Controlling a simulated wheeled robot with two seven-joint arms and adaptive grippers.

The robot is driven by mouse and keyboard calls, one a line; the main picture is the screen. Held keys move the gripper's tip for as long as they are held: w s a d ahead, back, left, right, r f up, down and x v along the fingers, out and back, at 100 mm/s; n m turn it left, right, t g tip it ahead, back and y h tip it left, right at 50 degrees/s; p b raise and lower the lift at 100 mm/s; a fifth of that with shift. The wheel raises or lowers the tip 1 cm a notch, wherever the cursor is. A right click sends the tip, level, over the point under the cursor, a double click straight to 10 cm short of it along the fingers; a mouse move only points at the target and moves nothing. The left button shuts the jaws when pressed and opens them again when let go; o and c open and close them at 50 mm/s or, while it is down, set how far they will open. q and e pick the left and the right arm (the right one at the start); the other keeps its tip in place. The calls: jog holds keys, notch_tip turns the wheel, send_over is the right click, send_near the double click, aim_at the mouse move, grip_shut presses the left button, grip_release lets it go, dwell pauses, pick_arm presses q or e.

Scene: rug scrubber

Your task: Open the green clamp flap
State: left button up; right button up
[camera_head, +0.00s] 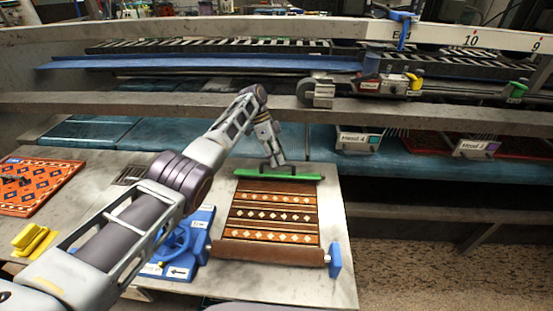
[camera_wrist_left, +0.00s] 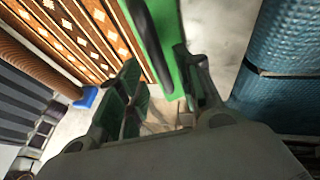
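The green clamp flap (camera_head: 303,177) is a long narrow bar across the far end of a brown patterned rug (camera_head: 272,212), and looks lowered onto it. My left gripper (camera_head: 274,164) is just above the middle of the bar. In the left wrist view the green flap (camera_wrist_left: 176,62) with a dark handle (camera_wrist_left: 153,40) runs down between the fingers of my left gripper (camera_wrist_left: 165,95). The fingers are apart, and I cannot tell whether either touches the flap. My right gripper is not in view.
A blue crank unit (camera_head: 200,240) stands left of the rug, and a brown roller (camera_head: 265,253) lies at its near end. An orange rug (camera_head: 38,185) and a yellow piece (camera_head: 33,240) lie at left. A machine beam (camera_head: 200,103) crosses behind the table.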

pick_arm(q)
notch_tip(320, 180, up, 9)
dwell(0.5)
jog(key=shift+r, duration=0.1)
jog(key=shift+c, duration=0.3)
